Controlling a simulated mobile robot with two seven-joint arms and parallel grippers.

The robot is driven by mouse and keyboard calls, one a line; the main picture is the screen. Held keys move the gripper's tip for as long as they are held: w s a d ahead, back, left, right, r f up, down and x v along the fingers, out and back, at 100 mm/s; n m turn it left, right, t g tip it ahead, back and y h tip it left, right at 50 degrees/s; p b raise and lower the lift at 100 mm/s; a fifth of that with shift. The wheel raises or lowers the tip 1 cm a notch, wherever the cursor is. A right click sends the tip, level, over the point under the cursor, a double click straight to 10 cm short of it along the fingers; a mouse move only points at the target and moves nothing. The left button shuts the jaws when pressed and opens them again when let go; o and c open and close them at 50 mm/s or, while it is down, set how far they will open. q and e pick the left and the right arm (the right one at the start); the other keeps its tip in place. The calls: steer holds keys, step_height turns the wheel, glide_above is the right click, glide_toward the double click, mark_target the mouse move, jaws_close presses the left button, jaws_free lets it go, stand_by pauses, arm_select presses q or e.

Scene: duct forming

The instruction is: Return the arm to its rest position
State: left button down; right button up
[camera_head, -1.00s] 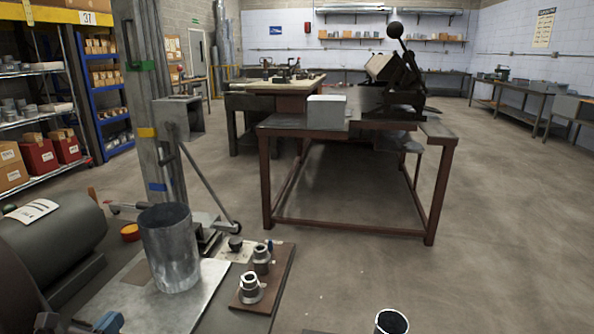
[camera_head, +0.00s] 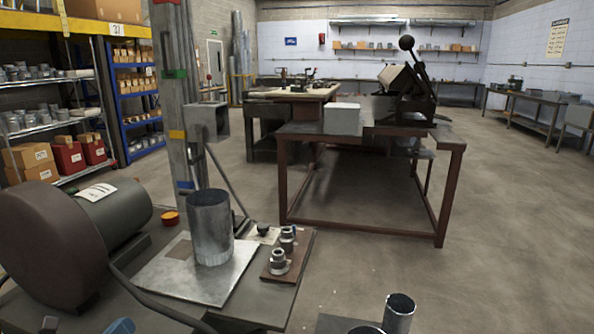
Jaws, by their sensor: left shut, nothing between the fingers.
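Only small parts of my left arm show at the bottom left edge. A blue piece at my left gripper (camera_head: 120,326) is cut off by the frame, low in front of the near bench (camera_head: 270,305). The fingers are barely visible, and nothing shows held there. My right arm and right gripper are not in view. A grey metal duct cylinder (camera_head: 209,232) stands upright on a flat sheet plate (camera_head: 165,285) on the near bench, apart from my left gripper.
A dark drum machine (camera_head: 50,240) fills the left, with a dark curved bar before it. Two small fittings (camera_head: 279,262) sit on a brown board. Another metal tube (camera_head: 399,312) stands at the bottom right. A red-framed table (camera_head: 372,230) stands behind. Floor right of it is clear.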

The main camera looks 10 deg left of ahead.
arm_select(q)
steer(key=n, duration=0.2)
steer(key=shift+f+n, duration=0.2)
steer(key=shift+n, duration=0.2)
steer(key=n, duration=0.2)
steer(key=shift+s+d+f+n, duration=0.1)
steer(key=shift+s+f+n, duration=0.1)
steer(key=shift+s+n, duration=0.1)
steer(key=s+d+f+n+g+p, duration=0.1)
steer(key=s+d+f+n+g, duration=0.1)
steer(key=s+d+f+n, duration=0.2)
steer(key=s+d+f+n+g+p, duration=0.2)
steer(key=s+d+f+n, duration=0.2)
steer(key=s+n, duration=0.6)
steer(key=s+d+f+n+g+y+p, duration=0.1)
steer(key=s+d+f+n, duration=0.4)
steer(key=n, duration=0.6)
steer(key=s+g+p, duration=0.1)
steer(key=s, duration=0.1)
steer(key=shift+s+f+n+g, duration=0.2)
steer(key=shift+s+n+g, duration=0.1)
steer(key=shift+s+g, duration=0.1)
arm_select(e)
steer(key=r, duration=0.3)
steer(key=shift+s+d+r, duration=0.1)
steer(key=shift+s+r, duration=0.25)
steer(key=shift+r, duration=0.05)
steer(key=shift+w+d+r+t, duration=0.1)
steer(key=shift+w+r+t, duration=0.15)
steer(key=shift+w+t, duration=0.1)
